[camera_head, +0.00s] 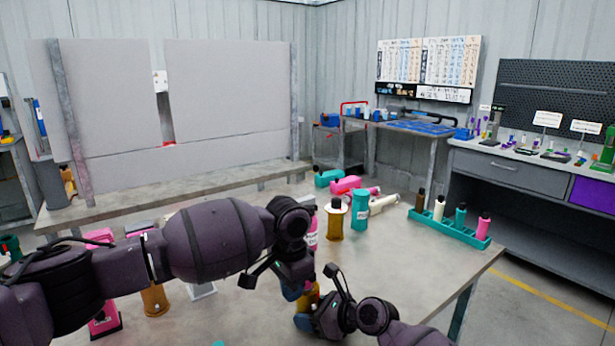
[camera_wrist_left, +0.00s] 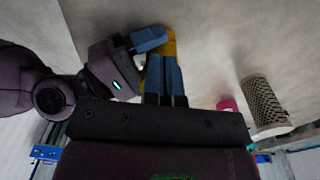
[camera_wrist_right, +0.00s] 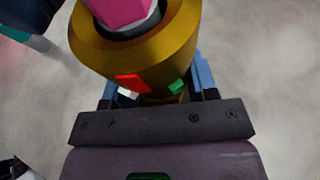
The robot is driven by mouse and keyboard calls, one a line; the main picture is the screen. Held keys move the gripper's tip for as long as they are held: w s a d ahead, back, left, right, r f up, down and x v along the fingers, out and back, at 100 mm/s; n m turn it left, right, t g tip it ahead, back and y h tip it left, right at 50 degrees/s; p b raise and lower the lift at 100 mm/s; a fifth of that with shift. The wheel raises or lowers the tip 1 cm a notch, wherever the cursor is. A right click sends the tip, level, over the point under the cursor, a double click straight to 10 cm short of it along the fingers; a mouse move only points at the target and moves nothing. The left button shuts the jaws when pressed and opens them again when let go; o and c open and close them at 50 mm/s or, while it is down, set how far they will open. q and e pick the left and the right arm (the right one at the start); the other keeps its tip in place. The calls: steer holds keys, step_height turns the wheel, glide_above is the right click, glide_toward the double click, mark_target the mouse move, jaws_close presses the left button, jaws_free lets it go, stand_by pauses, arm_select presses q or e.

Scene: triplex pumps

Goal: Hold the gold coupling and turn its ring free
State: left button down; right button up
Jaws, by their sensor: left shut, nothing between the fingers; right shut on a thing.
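The gold coupling (camera_wrist_right: 150,55) fills the top of the right wrist view. A pink piece (camera_wrist_right: 122,10) sits in its dark-rimmed top, and a red mark and a green mark show on its side. My right gripper (camera_head: 306,308) is shut on the coupling, a blue finger on either side of it. My left gripper (camera_head: 291,290) is shut and empty, close beside the coupling. In the left wrist view its blue fingers (camera_wrist_left: 164,75) are together, with part of the gold body behind them. In the head view both grippers hide most of the coupling.
The table (camera_head: 400,265) also bears a gold bottle (camera_head: 335,222), a teal bottle (camera_head: 360,212), and a pink part (camera_head: 345,185) lying down. A teal rack (camera_head: 450,232) of several coloured pieces stands at the right. A gold piece (camera_head: 155,300) stands behind my left arm. The table's front right is clear.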

arm_select(q)
steer(key=shift+a+f, duration=0.2)
steer(key=shift+f, duration=0.8)
steer(key=shift+w+a, duration=0.55)
steer(key=shift+w, duration=0.2)
steer(key=shift+a, duration=0.15)
stand_by(0.4)
step_height(320, 180, up, 7)
steer(key=shift+a+f, duration=0.15)
steer(key=shift+a, duration=0.05)
stand_by(0.5)
